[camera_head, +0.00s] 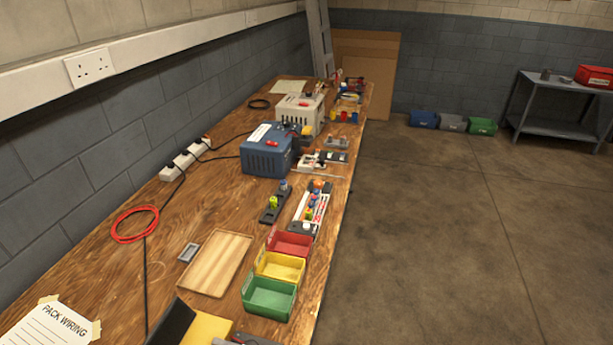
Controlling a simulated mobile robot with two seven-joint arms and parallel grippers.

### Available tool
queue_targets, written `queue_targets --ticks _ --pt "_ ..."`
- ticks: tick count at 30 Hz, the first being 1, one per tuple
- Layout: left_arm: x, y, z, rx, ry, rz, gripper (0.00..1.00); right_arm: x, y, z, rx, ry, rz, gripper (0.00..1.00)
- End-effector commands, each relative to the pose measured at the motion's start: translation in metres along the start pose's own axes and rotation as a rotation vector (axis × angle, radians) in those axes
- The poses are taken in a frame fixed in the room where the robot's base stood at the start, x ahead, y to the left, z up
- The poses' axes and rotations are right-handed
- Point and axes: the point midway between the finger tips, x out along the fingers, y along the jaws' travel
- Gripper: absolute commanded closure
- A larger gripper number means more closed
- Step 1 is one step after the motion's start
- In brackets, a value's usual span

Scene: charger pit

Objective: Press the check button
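I cannot tell for sure which part is the check button; nothing readable marks it. A blue charger-like box (266,149) stands on the wooden bench (215,215) with a small red part on its top edge. A cream box (300,112) stands behind it, also with a red part on top. Nearer, a pale tray-like fixture (312,208) holds small coloured parts and a whitish round piece at its near end. A dark strip (272,206) with a green and a blue piece lies to its left. Neither gripper is in view.
Green (269,297), yellow (280,267) and red (290,243) bins line the bench's right edge. A wooden board (216,263), a red cable coil (135,224) and a power strip (186,159) lie on the bench. The floor (430,240) to the right is clear.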

Motion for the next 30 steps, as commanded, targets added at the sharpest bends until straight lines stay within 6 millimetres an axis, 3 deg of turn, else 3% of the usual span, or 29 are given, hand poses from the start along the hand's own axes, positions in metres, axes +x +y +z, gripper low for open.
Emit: queue_targets --ticks 2,16,30 --pt "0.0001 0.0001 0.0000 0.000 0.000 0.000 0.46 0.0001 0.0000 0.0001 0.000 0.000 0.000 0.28" --pt "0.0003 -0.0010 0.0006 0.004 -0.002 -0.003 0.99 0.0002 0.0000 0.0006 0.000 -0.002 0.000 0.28" --pt "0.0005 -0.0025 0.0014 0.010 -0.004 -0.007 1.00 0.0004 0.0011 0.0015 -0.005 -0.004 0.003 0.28"
